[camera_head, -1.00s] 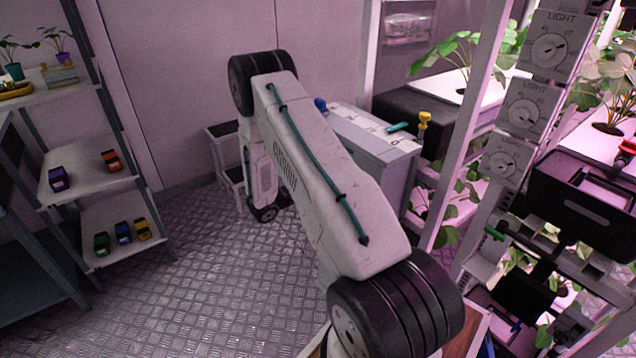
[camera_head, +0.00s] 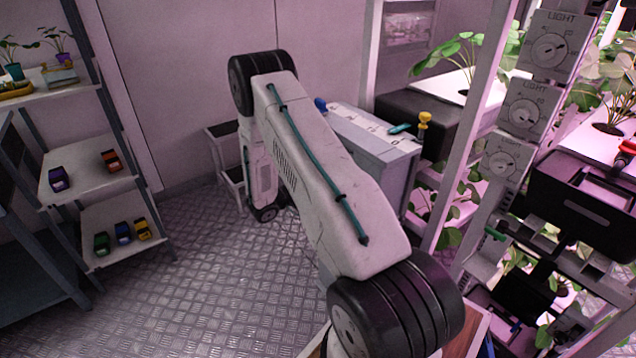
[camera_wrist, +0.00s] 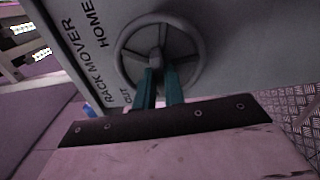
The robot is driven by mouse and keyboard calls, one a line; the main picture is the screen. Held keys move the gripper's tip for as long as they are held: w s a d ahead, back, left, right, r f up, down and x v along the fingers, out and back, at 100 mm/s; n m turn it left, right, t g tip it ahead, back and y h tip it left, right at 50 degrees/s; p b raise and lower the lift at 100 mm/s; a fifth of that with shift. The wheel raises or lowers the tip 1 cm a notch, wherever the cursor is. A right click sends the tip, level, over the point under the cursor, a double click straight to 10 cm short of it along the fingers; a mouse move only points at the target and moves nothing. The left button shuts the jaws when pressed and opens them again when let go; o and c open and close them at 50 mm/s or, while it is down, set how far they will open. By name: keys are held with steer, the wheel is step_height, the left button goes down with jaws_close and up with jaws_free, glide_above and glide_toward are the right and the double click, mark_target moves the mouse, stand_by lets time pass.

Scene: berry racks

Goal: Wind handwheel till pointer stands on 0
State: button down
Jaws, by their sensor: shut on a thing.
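The grey round handwheel (camera_wrist: 190,80) is on the pale panel of the rack mover, lettered RACK MOVER, HOME and OUT, in the wrist view. My gripper (camera_wrist: 160,72) has its two teal fingers at the wheel's middle, shut on the wheel near its hub. The exact part between the fingertips is partly hidden. In the head view the grey rack mover box (camera_head: 395,170) stands beyond my arm, which hides my gripper and the wheel. A teal piece (camera_head: 400,128), perhaps the pointer, lies over the marked top strip. Its reading is too small to tell.
A rack post with several LIGHT dials (camera_head: 548,50) and a black tray (camera_head: 585,200) stand at the right. A shelf (camera_head: 85,180) with small coloured blocks is at the left. A small step stool (camera_head: 230,165) is beyond my arm. The metal floor (camera_head: 200,270) between is clear.

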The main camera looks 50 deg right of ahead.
steer(key=shift+m, duration=0.4)
steer(key=c, duration=1.5)
jaws_free()
steer(key=shift+a, duration=0.1)
steer(key=v, duration=0.7)
steer(key=shift+w+a, duration=0.1)
steer(key=shift+a, duration=0.25)
